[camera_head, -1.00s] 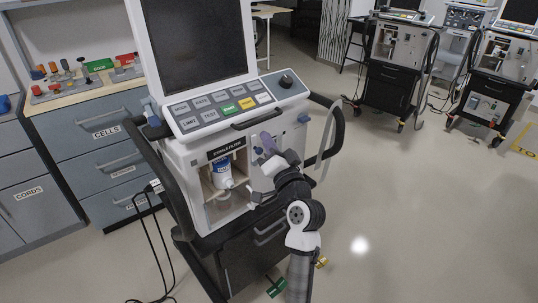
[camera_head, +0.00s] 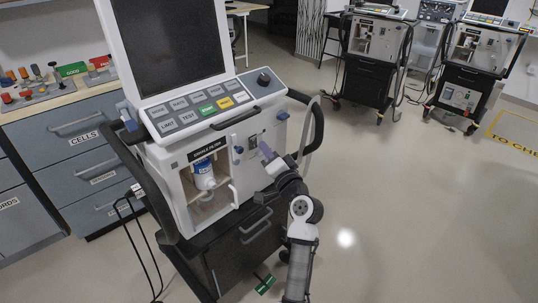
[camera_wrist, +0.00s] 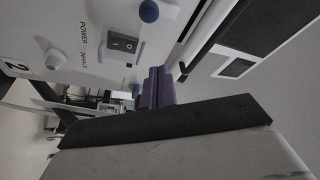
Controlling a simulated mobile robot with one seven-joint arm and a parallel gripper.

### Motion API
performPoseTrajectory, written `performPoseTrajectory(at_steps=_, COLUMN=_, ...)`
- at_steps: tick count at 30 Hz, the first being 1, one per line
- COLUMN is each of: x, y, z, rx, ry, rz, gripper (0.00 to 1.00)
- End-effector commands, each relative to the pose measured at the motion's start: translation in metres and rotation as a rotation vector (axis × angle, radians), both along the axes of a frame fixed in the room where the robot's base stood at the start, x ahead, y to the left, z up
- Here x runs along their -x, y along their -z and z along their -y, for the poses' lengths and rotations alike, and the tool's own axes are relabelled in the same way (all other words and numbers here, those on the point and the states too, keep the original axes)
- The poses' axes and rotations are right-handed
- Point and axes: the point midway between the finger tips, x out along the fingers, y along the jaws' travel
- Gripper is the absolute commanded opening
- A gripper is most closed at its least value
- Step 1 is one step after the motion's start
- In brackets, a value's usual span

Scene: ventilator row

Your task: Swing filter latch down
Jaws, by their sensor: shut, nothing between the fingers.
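The exhale filter (camera_head: 204,174), white with a blue band, sits upright in the open compartment (camera_head: 188,199) of the near ventilator, under an EXHALE FILTER label. A white bar (camera_head: 234,195) stands at the compartment's right edge; I cannot tell whether it is the latch. My gripper (camera_head: 266,151) is to the right of the compartment, in front of the panel with blue knobs, apart from the filter. Its purple fingers also show in the wrist view (camera_wrist: 157,88), closed together and empty, near the panel's power switch. The filter is not clearly visible in the wrist view.
The black side handle (camera_head: 318,125) and a pale hose are right of my gripper. A power switch (camera_wrist: 123,44) and a blue knob (camera_wrist: 149,11) are on the panel. A drawer cabinet (camera_head: 75,150) stands left. Floor at right is open; other ventilators (camera_head: 372,55) stand behind.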

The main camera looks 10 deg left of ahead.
Motion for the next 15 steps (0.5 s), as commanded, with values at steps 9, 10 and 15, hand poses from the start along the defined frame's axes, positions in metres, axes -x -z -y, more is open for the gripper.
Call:
performPoseTrajectory(at_steps=9, x=-0.034, y=-0.005, z=-0.041, rx=0.001, ry=-0.003, rz=-0.004, gripper=0.0)
performPoseTrajectory(at_steps=10, x=-0.03, y=-0.002, z=-0.042, rx=0.001, ry=-0.001, rz=-0.004, gripper=0.0)
performPoseTrajectory(at_steps=15, x=-0.018, y=0.008, z=-0.051, rx=0.001, ry=-0.001, rz=-0.002, gripper=0.0)
